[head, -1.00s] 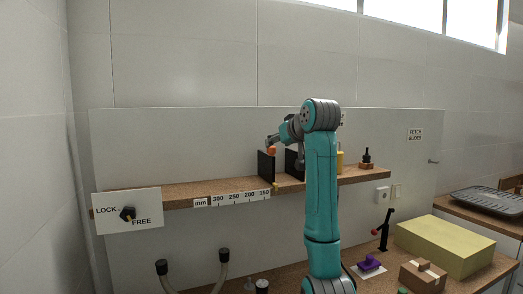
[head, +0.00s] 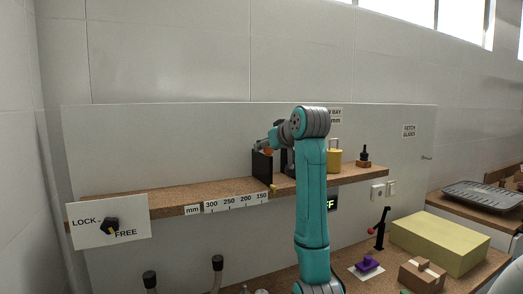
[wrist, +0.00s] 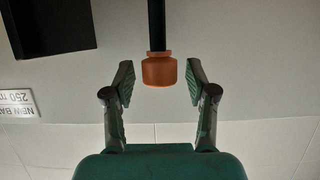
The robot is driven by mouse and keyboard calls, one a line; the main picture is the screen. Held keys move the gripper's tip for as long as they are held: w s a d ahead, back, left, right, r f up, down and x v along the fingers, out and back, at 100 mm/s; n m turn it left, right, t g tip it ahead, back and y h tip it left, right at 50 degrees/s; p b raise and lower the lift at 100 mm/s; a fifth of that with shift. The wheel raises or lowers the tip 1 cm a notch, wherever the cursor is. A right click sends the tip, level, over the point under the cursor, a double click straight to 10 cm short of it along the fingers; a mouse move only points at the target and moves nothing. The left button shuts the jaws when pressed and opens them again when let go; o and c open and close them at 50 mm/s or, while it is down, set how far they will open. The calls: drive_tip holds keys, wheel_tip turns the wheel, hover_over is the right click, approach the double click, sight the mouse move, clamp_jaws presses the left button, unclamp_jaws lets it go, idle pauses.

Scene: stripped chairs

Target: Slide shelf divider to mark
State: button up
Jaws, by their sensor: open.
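A black shelf divider (head: 261,168) stands upright on the brown shelf (head: 165,201), near the 150 end of the mm scale (head: 235,203). An orange knob (wrist: 159,70) at the end of its dark edge shows in the wrist view. My gripper (wrist: 159,78) is open, with one finger on each side of the knob and a visible gap on both sides. In the head view the gripper (head: 265,147) is at the divider's top. A small yellow pointer (head: 274,188) is at the shelf's front edge. A second dark panel (wrist: 50,25) shows in the wrist view.
A LOCK/FREE plate (head: 90,238) has a black knob (head: 111,226), its yellow mark toward FREE. A yellow container (head: 335,160) and a dark-topped stamp (head: 364,157) stand on the shelf's right. Below are a yellow box (head: 440,242) and a carton (head: 422,273). The shelf's left stretch is clear.

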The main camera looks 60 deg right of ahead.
drive_tip(key=shift+c, duration=0.3)
clamp_jaws()
drive_tip(key=shift+w+a, duration=0.1)
